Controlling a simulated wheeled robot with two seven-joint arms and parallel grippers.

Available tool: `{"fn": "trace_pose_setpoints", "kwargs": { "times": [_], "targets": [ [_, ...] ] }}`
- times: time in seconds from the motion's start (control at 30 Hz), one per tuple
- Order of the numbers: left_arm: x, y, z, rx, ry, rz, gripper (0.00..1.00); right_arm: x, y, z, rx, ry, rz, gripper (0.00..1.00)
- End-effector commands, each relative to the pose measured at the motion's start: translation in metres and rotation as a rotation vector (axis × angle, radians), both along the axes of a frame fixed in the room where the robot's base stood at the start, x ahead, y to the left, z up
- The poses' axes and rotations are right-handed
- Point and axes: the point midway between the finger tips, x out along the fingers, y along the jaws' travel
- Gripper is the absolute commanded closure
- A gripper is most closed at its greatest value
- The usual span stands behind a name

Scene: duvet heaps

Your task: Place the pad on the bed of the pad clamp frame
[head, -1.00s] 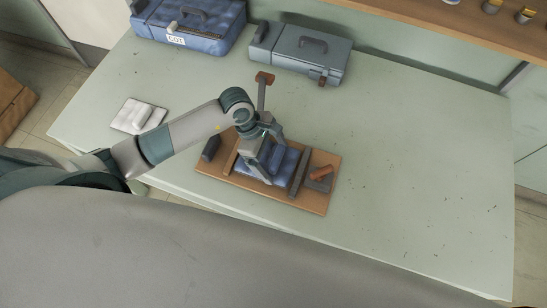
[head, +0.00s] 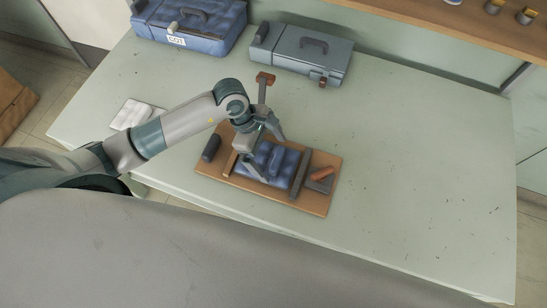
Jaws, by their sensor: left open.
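Whether a finger still touches the pad is hard to tell. The frame's lever (head: 263,90) with a brown end stands up behind my gripper. My right gripper is not in view.
A white folded cloth or pad (head: 133,113) lies at the left. A blue case (head: 200,40) and a grey case (head: 300,62) stand at the back. The table's right side is clear.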

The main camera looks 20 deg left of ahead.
Motion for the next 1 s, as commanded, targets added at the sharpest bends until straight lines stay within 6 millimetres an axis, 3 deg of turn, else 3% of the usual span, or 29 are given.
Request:
{"fn": "trace_pose_setpoints", "kwargs": {
  "times": [0.5, 1.0],
  "targets": [
    [0.002, 0.032, 0.076, 0.000, -0.002, 0.000, 0.00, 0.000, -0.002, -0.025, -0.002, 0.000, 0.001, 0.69],
    [0.001, 0.035, 0.086, 0.000, 0.001, 0.000, 0.00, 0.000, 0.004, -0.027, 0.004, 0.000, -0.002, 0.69]
  ]
}}
